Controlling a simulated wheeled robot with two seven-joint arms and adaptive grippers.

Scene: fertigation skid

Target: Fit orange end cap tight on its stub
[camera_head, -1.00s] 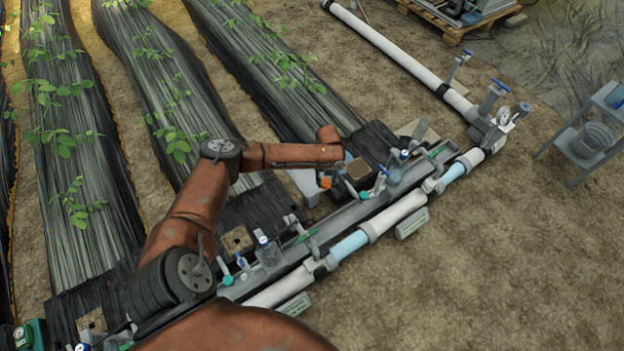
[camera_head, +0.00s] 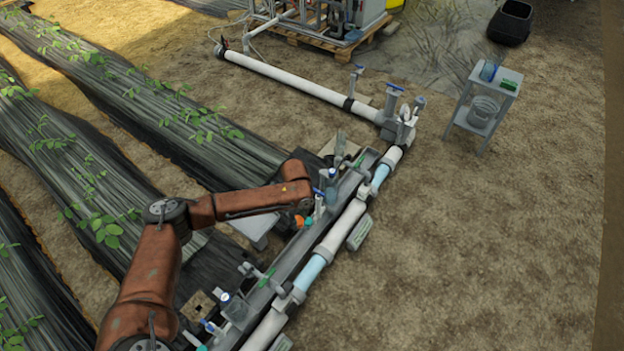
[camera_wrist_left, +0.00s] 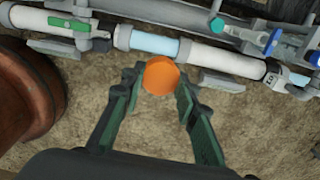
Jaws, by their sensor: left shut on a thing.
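The orange end cap (camera_wrist_left: 160,76) sits between the fingertips of my left gripper (camera_wrist_left: 158,84) in the left wrist view. The two green fingers are closed on its sides, and it is held above bare soil beside the pipe line. In the head view the cap is a small orange spot (camera_head: 298,221) below the end of my left arm, beside the grey channel; the gripper there is mostly hidden by the forearm. I cannot make out the cap's stub in either view. My right gripper does not show.
A white and light-blue pipe (camera_wrist_left: 153,43) with valves and handles runs past the cap. A grey side table (camera_head: 484,100) with a bucket stands at the right. Black-covered plant rows (camera_head: 120,95) lie at the left. Open soil lies right of the pipe.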

